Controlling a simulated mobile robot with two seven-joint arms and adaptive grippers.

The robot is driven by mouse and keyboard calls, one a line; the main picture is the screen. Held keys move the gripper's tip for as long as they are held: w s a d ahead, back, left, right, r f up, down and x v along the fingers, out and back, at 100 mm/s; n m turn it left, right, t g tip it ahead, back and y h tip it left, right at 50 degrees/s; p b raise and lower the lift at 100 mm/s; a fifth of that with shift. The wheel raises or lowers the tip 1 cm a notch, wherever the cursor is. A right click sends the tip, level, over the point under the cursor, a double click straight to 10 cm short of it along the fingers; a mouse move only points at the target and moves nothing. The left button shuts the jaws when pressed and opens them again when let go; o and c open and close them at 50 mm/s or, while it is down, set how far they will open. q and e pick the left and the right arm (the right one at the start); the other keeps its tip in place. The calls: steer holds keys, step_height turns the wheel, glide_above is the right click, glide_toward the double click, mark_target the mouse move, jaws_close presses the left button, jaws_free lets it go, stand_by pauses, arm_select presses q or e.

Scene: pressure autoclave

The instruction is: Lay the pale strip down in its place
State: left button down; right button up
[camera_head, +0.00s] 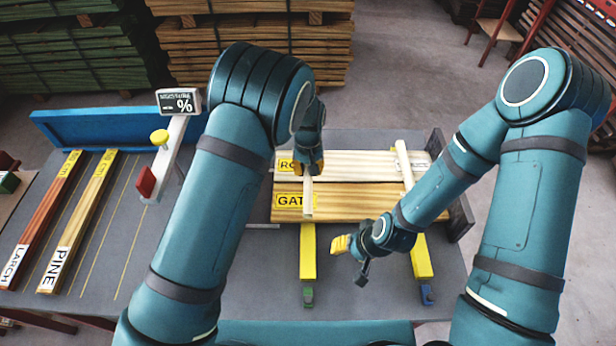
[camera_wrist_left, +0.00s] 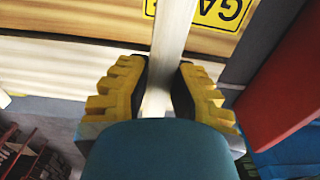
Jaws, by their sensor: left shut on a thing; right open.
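The pale strip (camera_head: 308,198) is in my left gripper (camera_head: 311,168), which is shut on it above the two labelled boards. In the left wrist view the yellow fingers press on both sides of the strip (camera_wrist_left: 172,35), which runs across the boards. I cannot tell whether it touches them. The upper board (camera_head: 350,163) has a partly hidden "RO" label; the lower board (camera_head: 360,202) is marked "GAT". A second pale strip (camera_head: 403,163) lies across the boards at the right. My right gripper (camera_head: 352,256) is open and empty, in front of the boards.
Two yellow bars (camera_head: 308,252) (camera_head: 421,258) stick out from under the boards. At left on the table are larch (camera_head: 40,215) and pine (camera_head: 80,215) sticks, a percent display (camera_head: 179,102) and a blue panel (camera_head: 90,128). Timber stacks (camera_head: 255,50) stand behind.

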arm_select(q)
steer(key=shift+w+f, duration=0.1)
steer(key=shift+f, duration=2.3)
steer(key=shift+f+b, duration=0.3)
steer(key=shift+b, duration=0.05)
steer(key=c, duration=1)
jaws_free()
steer(key=shift+r, duration=0.15)
step_height(320, 180, up, 12)
steer(key=shift+r+p, duration=0.15)
steer(key=shift+p, duration=0.3)
